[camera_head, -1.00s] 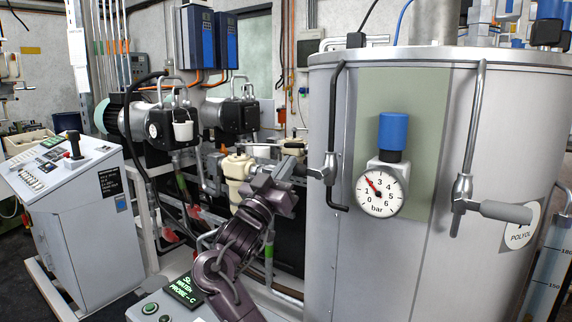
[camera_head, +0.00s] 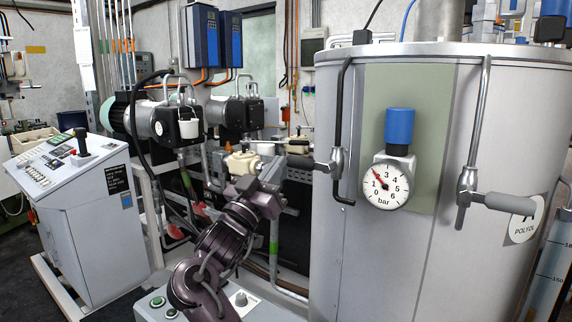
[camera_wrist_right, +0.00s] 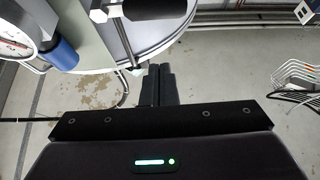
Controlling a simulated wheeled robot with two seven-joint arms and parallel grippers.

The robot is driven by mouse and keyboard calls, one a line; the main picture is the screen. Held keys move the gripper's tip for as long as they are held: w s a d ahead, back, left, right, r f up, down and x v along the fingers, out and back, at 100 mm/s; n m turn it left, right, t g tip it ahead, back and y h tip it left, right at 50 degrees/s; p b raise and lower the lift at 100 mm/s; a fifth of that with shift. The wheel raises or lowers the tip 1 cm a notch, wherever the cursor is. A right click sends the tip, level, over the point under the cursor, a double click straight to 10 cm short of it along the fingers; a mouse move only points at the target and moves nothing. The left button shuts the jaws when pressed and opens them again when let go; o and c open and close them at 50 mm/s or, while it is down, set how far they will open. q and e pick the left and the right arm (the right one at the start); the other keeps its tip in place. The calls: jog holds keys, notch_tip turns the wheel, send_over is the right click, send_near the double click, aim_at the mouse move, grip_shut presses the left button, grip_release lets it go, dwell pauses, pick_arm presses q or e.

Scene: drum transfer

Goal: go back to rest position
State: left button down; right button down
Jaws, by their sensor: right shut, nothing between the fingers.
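My right gripper (camera_head: 273,172) is at the end of the dark purple-grey arm that rises from the bottom of the head view, left of the large grey drum (camera_head: 400,270). My left gripper is not in view.
The drum carries a pressure gauge (camera_head: 386,186) with a blue cap (camera_head: 399,126) and two lever handles. A control console (camera_head: 80,220) stands at the left. Pumps and pipes are behind my arm.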

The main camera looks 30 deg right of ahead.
jog(key=s+a+f+n+t+y, duration=0.1)
jog(key=a+f+n+y, duration=0.25)
jog(key=f+y, duration=0.45)
jog(key=s+a+f+n+t+y, duration=0.1)
jog(key=a+f+n+t+y, duration=0.25)
jog(key=f, duration=0.85)
jog(key=a+f+n+y, duration=0.2)
jog(key=f+n+y, duration=0.3)
jog(key=f+y, duration=0.45)
jog(key=s+a+f+n+g, duration=0.1)
jog(key=s+f+g, duration=0.35)
jog(key=s, duration=0.45)
jog(key=s+a+f+n+g+y, duration=0.1)
jog(key=s+a+f+g, duration=0.15)
jog(key=s+f, duration=0.5)
jog(key=s+a+f+n+g, duration=0.1)
jog(key=s+f+g, duration=0.25)
jog(key=s, duration=0.65)
notch_tip(320, 180, down, 29)
jog(key=g, duration=0.2)
jog(key=s+d+f, duration=0.2)
jog(key=s+f, duration=0.7)
jog(key=s, duration=0.1)
jog(key=s+d+f, duration=0.2)
jog(key=s+f, duration=0.7)
jog(key=s, duration=0.1)
jog(key=shift+s+f+g+b, duration=0.35)
jog(key=shift+s+f+g, duration=0.05)
